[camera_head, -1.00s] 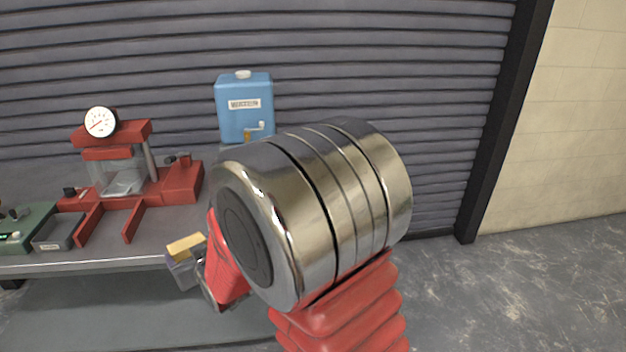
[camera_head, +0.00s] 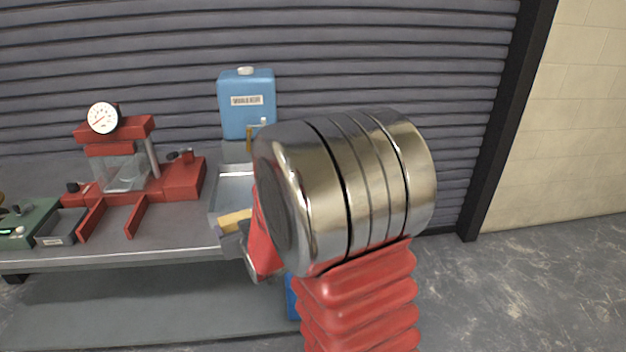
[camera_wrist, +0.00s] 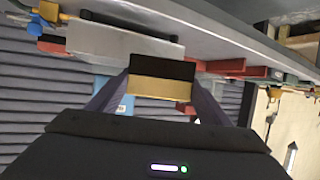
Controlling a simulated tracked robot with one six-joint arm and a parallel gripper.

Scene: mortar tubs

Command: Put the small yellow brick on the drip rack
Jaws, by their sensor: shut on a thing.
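My gripper (camera_head: 232,233) is shut on the small yellow brick (camera_head: 236,217) at the bench's front edge, left of my large metal wrist joint. In the wrist view the brick (camera_wrist: 160,87) sits between the two fingers of my gripper (camera_wrist: 160,92), one face lit yellow and one dark. A grey metal tray (camera_head: 233,188) stands on the bench just behind the brick, partly hidden by my arm. I cannot make out a drip rack for certain.
A blue water container (camera_head: 246,105) with a tap stands at the back above the tray. A red press (camera_head: 180,181) with a gauge, a small grey tray (camera_head: 60,228) and a green device (camera_head: 22,226) are to the left. Something blue (camera_head: 291,297) shows below the bench edge.

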